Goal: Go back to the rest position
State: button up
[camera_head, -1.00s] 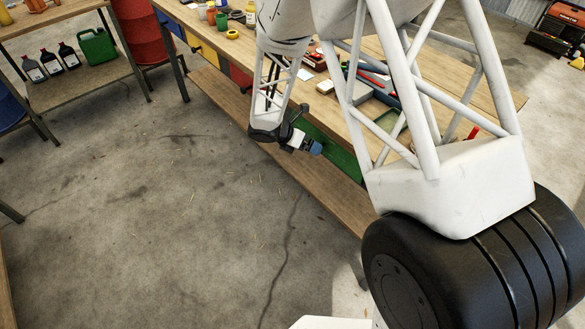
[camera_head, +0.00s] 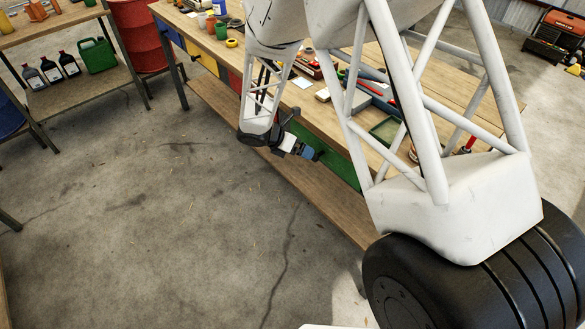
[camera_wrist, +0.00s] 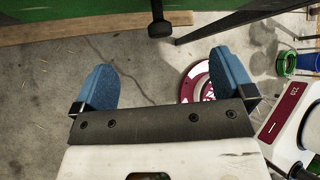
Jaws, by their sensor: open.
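My gripper (camera_head: 308,153) hangs low at the front side of the wooden workbench (camera_head: 460,75), in the middle of the head view. In the wrist view my gripper (camera_wrist: 164,78) shows two blue fingertips spread wide apart. Nothing is between them except the concrete floor farther off and the edge of a red and white round thing behind the right finger. My gripper is open and empty. The white lattice links of my arm cover part of the bench in the head view.
A lower wooden shelf (camera_head: 215,110) runs along the bench near my gripper. Tools, a grey case and a green tray (camera_head: 388,130) lie on the bench top. A shelf with dark bottles and a green can (camera_head: 96,55) stands left. The concrete floor (camera_head: 170,220) is clear.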

jog(key=s+d+r+m+g+y, duration=0.1)
jog(key=s+d+r+m+y, duration=0.1)
jog(key=s+d+r+m, duration=0.75)
jog(key=s+d+r+m+g+y, duration=0.1)
jog(key=s+d+r+m, duration=0.5)
jog(key=r, duration=0.7)
jog(key=s+d+r+m+y, duration=0.1)
jog(key=s+d+r+m, duration=0.1)
jog(key=s, duration=0.4)
jog(key=s+d+r+m+t+y, duration=0.1)
jog(key=s+d+r+m+y, duration=0.1)
jog(key=s+r+m, duration=0.2)
jog(key=s+d+r+m+y, duration=0.2)
jog(key=s+d+r+m, duration=0.1)
jog(key=s+m, duration=0.4)
jog(key=shift+s+r+t, duration=0.3)
jog(key=shift+s+r, duration=0.05)
jog(key=shift+s, duration=0.75)
jog(key=shift+d, duration=0.1)
